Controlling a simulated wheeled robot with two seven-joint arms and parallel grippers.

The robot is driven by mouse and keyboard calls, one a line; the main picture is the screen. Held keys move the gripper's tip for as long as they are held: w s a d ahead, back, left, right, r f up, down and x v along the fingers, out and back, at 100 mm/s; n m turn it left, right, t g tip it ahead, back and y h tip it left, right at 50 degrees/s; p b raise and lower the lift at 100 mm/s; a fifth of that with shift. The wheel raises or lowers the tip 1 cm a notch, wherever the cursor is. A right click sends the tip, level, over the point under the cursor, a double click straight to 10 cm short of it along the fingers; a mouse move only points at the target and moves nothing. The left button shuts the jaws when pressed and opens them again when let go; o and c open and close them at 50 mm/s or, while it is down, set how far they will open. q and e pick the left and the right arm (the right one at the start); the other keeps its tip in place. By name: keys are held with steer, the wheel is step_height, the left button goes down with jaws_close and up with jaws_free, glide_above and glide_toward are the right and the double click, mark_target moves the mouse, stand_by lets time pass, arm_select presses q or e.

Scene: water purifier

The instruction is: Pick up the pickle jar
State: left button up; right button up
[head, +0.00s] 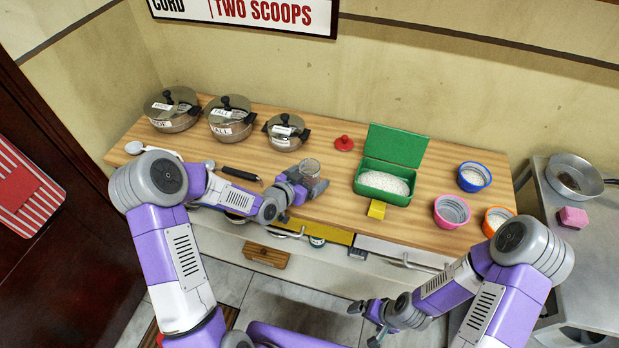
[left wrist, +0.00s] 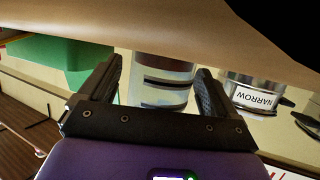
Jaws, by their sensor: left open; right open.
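A clear glass jar (head: 311,169), which I take to be the pickle jar, stands upright on the wooden counter (head: 330,208). My left gripper (head: 303,184) is at the jar with its fingers open. In the left wrist view the jar (left wrist: 160,82), with dark bands on it, shows between the two spread fingers (left wrist: 158,88); I cannot tell whether they touch it. My right gripper (head: 367,320) is open and empty, low in front of the counter.
A red lid (head: 344,143) lies behind the jar. A green open box of white grains (head: 395,150) stands to its right, with bowls (head: 473,177) beyond. Three lidded pots (head: 287,132) stand at the back left. A black-handled tool (head: 240,174) lies left of the jar.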

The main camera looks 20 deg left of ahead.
arm_select(q)
steer(key=shift+c, duration=0.2)
steer(key=c, duration=1)
steer(key=shift+c, duration=0.2)
